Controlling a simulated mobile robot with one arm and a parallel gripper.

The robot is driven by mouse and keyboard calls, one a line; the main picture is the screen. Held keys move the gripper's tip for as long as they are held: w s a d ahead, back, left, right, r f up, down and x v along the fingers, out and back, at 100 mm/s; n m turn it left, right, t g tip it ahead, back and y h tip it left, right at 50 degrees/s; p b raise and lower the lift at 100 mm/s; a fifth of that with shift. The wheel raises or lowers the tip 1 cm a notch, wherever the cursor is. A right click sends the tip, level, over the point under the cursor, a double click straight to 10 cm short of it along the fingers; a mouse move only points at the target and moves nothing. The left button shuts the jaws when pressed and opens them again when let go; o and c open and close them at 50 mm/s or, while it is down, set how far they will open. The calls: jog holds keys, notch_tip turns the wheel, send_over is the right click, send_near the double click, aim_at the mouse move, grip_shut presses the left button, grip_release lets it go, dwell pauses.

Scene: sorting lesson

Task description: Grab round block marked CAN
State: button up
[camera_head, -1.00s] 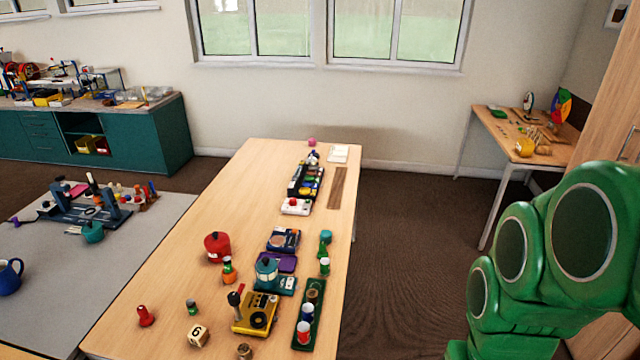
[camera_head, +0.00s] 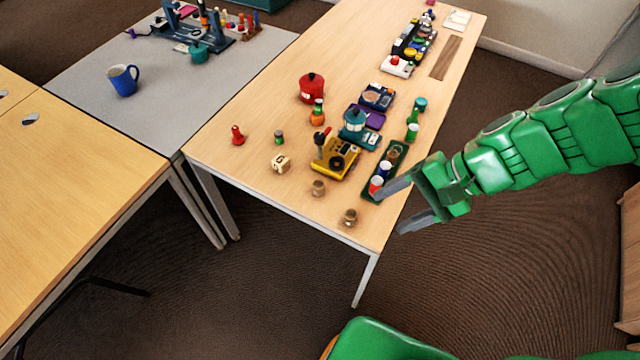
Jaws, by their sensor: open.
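No lettering CAN is readable at this size, so I cannot tell which piece is the round block. Small round pieces on the wooden table (camera_head: 235,150) include a brown one (camera_head: 350,217) near the front corner and another brown one (camera_head: 318,187) left of it. A green tray (camera_head: 371,187) holds a red-and-white cylinder (camera_head: 376,184) and other round pieces. My gripper (camera_head: 390,212) is open, with its fingers at the table's right edge. One finger reaches beside the front end of the tray, overlapping it in the picture; contact cannot be told.
A yellow device (camera_head: 336,160), a letter cube (camera_head: 281,163) and a red pot (camera_head: 312,88) stand left of the tray. A red peg (camera_head: 237,135) is farther left. A grey table (camera_head: 120,55) with a blue mug (camera_head: 124,80) adjoins on the left.

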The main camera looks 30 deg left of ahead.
aim_at(321, 185)
jog(key=w+a+f+m+y, duration=0.4)
jog(key=w+a, duration=0.2)
jog(key=a, duration=0.3)
jog(key=w+a+f+m+t, duration=0.1)
jog(key=w+f+m, duration=0.1)
jog(key=f+m, duration=0.2)
jog(key=w+a+f+m+t+y, duration=0.1)
jog(key=w+a+f+m, duration=0.1)
jog(key=f, duration=0.6)
jog(key=w+a+f+m+t+y, duration=0.1)
jog(key=w+f+m, duration=0.2)
jog(key=f+m, duration=0.2)
jog(key=shift+a+f+m, duration=0.3)
jog(key=shift+f, duration=0.6)
jog(key=shift+x, duration=2.25)
jog(key=shift+w+x, duration=0.15)
jog(key=shift+x, duration=1.7)
jog(key=shift+w+x, duration=0.15)
jog(key=shift+x, duration=1.75)
jog(key=c, duration=1)
